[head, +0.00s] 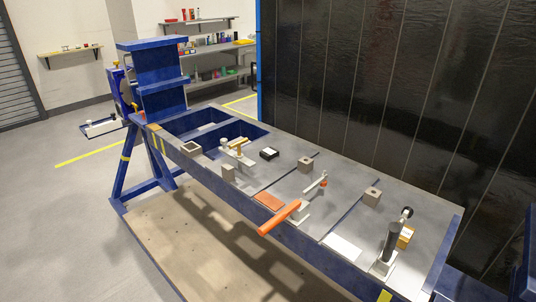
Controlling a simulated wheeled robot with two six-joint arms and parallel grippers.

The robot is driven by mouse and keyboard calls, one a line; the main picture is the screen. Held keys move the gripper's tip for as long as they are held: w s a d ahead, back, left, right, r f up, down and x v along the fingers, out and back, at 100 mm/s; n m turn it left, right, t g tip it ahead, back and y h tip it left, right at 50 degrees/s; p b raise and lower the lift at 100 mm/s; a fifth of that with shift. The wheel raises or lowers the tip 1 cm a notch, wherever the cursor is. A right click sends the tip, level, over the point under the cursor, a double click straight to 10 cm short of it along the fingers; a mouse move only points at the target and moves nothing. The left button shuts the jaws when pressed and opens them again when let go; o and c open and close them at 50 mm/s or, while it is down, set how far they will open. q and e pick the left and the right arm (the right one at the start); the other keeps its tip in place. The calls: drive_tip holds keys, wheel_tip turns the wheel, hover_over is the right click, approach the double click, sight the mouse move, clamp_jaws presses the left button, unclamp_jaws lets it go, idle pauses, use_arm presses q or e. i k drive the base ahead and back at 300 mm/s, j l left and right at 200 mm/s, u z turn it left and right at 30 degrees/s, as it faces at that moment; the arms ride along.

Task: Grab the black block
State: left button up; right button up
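A small black block (269,154) with a pale top face lies on the grey top plate of the blue rotary jig (330,187), near the plate's far edge and right of the rectangular openings. It stands apart from the clamp parts around it. Neither of my grippers shows in the head view, and nothing is touching the block.
A brass-and-grey clamp (238,148) stands just left of the block. A grey holed block (305,164) sits to its right. An orange handle (280,218) sticks out over the near edge. A dark upright cylinder (391,240) stands at right. A dark panelled wall (390,90) rises behind.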

sight(269, 153)
drive_tip(key=z, duration=1.15)
drive_tip(key=j+z, duration=0.45)
drive_tip(key=k+j+z, duration=0.15)
drive_tip(key=j+z, duration=0.25)
drive_tip(key=k+j+z, duration=0.15)
drive_tip(key=j+z, duration=0.3)
drive_tip(key=k+j+z, duration=0.2)
drive_tip(key=z, duration=0.25)
drive_tip(key=j, duration=0.1)
